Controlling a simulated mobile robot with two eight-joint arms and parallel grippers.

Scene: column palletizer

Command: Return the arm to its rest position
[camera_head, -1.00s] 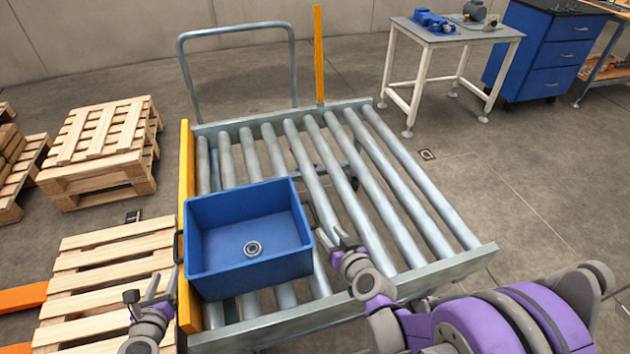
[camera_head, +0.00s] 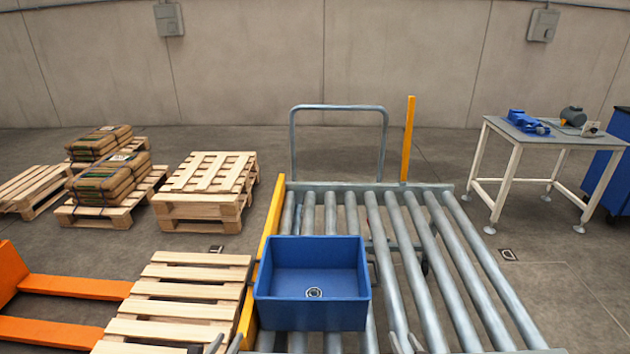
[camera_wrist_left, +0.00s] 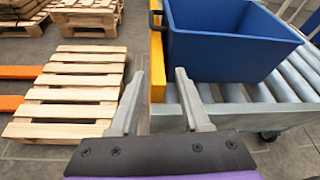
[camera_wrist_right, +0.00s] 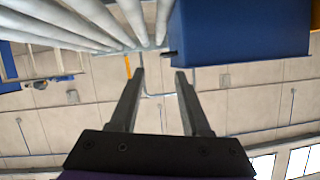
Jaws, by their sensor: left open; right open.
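My left gripper (camera_wrist_left: 158,85) is open and empty in the left wrist view, with the slatted pallet to its left and the blue bin's lower edge beyond its right finger. Only its fingertips show at the bottom edge of the head view (camera_head: 215,344). My right gripper (camera_wrist_right: 160,80) is open and empty in the right wrist view, which is upside down. Its tips barely show at the bottom of the head view (camera_head: 404,344). The blue bin (camera_head: 312,316) stands upright on the roller conveyor, apart from both grippers.
The roller conveyor (camera_head: 462,262) has a yellow side rail (camera_head: 268,238) on its left. An empty pallet (camera_head: 186,290) and an orange fork (camera_head: 75,287) lie left of it. Stacked pallets (camera_head: 205,190) stand behind. A bench (camera_head: 548,139) stands back right. Open floor lies between conveyor and bench.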

